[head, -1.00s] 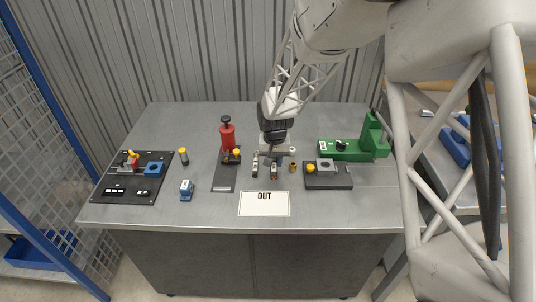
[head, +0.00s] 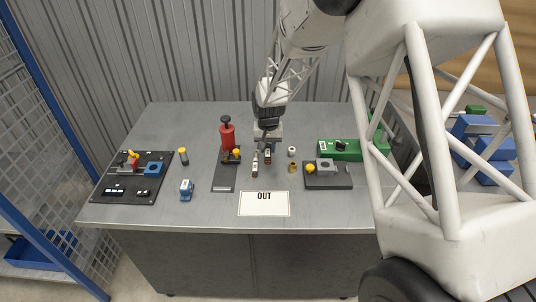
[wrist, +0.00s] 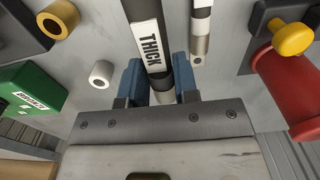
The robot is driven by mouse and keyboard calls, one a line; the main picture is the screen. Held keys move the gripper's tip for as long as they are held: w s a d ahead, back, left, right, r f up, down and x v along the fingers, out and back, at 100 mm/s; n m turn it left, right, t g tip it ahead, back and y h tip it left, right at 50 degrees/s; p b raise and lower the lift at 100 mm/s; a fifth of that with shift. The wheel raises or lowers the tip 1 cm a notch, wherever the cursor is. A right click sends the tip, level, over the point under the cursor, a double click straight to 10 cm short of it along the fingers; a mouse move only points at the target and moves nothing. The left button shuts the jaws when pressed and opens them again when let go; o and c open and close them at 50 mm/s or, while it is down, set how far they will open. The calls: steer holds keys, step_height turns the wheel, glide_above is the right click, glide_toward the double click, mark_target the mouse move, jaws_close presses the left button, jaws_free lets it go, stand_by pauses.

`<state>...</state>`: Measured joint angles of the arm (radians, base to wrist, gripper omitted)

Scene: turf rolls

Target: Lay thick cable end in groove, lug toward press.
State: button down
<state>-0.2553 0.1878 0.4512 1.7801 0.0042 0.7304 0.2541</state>
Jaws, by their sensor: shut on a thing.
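My gripper (wrist: 160,88) has its blue fingers shut around the thick cable end (wrist: 147,22), which is black with a white THICK label. The same cable end shows below my gripper (head: 267,145) in the head view (head: 267,158). Its grey tip lies between the fingers, partly hidden. A thinner cable end (wrist: 201,28) with a silver tip lies beside it, apart from the fingers, and shows in the head view (head: 255,164). Left of the cables stands a red cylinder (head: 227,136) with a black knob. I cannot tell which fixture is the press, nor see a groove clearly.
A white ring (head: 291,151) and a brass ring (head: 292,167) stand right of the cables. A dark plate with a grey block (head: 325,165) and a green device (head: 340,150) are farther right. The OUT sign (head: 264,204) lies in front. A black board (head: 120,192) is far left.

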mark_target(268, 146)
steer(key=shift+f, duration=1.75)
steer(key=shift+f, duration=0.1)
steer(key=c, duration=1.1)
jaws_free()
steer(key=shift+c, duration=0.2)
step_height(268, 146, up, 12)
steer(key=shift+w+f, duration=0.1)
steer(key=shift+f, duration=0.05)
steer(key=shift+r, duration=0.25)
steer(key=shift+r, duration=0.1)
